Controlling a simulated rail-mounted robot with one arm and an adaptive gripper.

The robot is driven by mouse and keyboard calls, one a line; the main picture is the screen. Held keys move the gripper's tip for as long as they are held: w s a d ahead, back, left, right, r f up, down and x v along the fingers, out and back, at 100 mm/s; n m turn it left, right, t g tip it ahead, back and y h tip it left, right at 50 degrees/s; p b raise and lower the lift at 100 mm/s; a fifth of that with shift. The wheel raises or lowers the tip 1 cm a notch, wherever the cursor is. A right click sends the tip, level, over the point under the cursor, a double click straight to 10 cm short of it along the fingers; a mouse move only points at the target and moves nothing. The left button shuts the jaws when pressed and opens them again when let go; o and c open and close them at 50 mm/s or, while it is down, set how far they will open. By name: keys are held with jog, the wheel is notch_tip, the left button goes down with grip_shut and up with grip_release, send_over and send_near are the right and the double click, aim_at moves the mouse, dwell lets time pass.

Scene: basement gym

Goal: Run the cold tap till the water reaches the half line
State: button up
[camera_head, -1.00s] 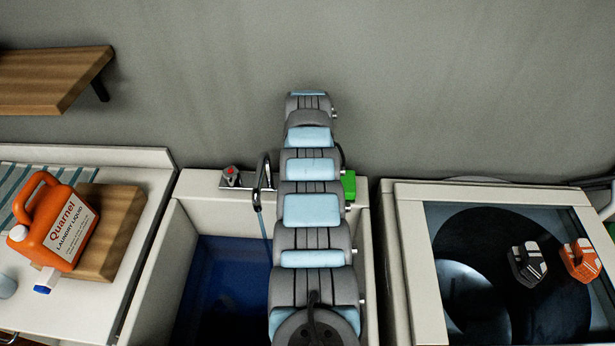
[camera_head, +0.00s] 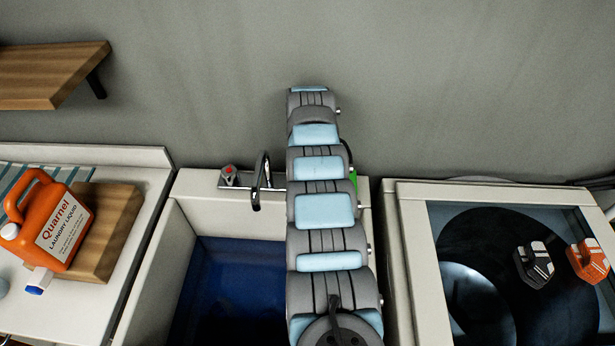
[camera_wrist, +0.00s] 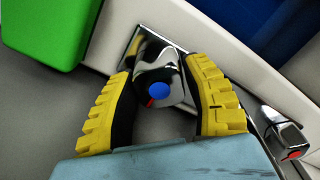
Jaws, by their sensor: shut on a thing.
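In the wrist view my gripper (camera_wrist: 160,68) has its yellow-padded fingers shut on the chrome cold tap (camera_wrist: 170,70), which has a blue dot and a small red pointer. The chrome spout (camera_head: 262,180) shows in the head view, with no stream falling from it. Dark blue water or a blue basin interior (camera_head: 230,285) fills the view inside the white sink (camera_head: 195,205); I cannot tell the level, and no half line shows. My arm covers the cold tap and the sink's right part in the head view.
The hot tap (camera_head: 229,176), marked red, stands left of the spout. A green block (camera_wrist: 45,35) sits beside the cold tap.

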jog(key=shift+f, duration=0.1)
dwell(0.3)
jog(key=o, duration=1.2)
jog(key=shift+r, duration=0.2)
notch_tip(320, 180, up, 12)
jog(key=shift+f, duration=0.1)
